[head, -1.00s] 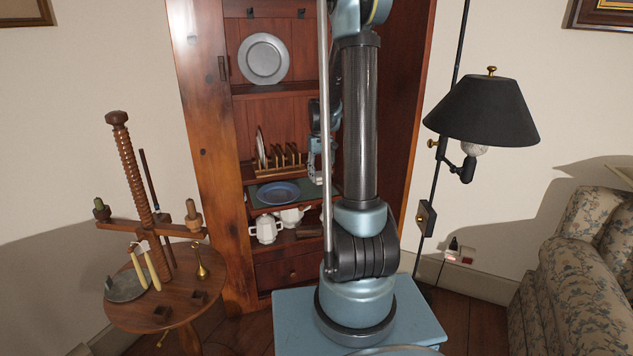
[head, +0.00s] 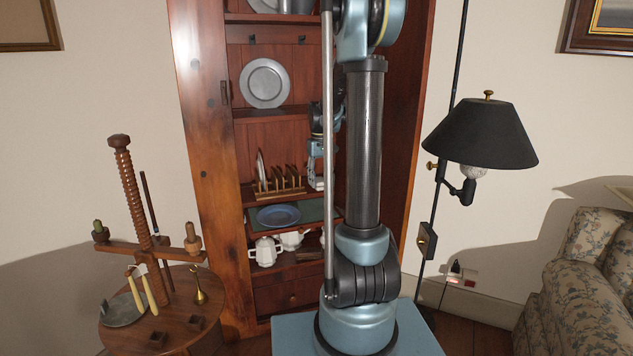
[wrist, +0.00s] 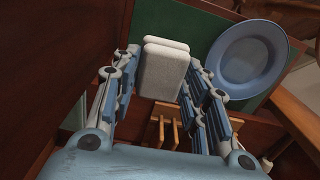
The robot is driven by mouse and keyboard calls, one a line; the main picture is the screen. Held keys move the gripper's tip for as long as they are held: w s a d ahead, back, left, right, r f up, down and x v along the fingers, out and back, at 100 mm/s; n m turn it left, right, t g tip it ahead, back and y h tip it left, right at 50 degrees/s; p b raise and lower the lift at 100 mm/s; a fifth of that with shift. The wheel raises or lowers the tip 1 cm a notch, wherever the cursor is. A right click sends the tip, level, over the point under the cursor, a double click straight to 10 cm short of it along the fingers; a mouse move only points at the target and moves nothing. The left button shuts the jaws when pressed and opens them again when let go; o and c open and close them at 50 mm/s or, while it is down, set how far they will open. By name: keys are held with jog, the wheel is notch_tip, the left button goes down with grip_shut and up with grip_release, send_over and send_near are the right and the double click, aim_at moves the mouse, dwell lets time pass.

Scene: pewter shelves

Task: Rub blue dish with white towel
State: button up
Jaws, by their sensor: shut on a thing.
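The blue dish (head: 278,216) lies flat on a green mat on the cabinet's lower shelf. It also shows at the upper right of the wrist view (wrist: 246,60). My gripper (wrist: 160,84) is shut on the white towel (wrist: 163,66), a folded, rounded block between its fingertips. In the head view the towel (head: 318,184) appears small under my gripper, right of the dish and higher in the picture. In the wrist view the towel is left of the dish and apart from it. My arm hides part of the cabinet's right side.
A wooden rack (head: 280,184) holding a plate stands behind the dish. A pewter plate (head: 265,83) leans on the shelf above. White teapots (head: 265,251) stand below. The cabinet's side wall (head: 205,150) bounds the left; a lamp (head: 480,135) stands right.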

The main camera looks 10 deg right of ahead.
jog(key=m, duration=0.2)
send_over(280, 217)
jog(key=f, duration=0.2)
jog(key=shift+a+f, duration=0.15)
jog(key=shift+f, duration=1.45)
jog(key=shift+a+f, duration=0.1)
jog(key=shift+f, duration=1.5)
jog(key=shift+f, duration=0.6)
jog(key=shift+a, duration=0.25)
jog(key=shift+d, duration=0.5)
dwell(2.7)
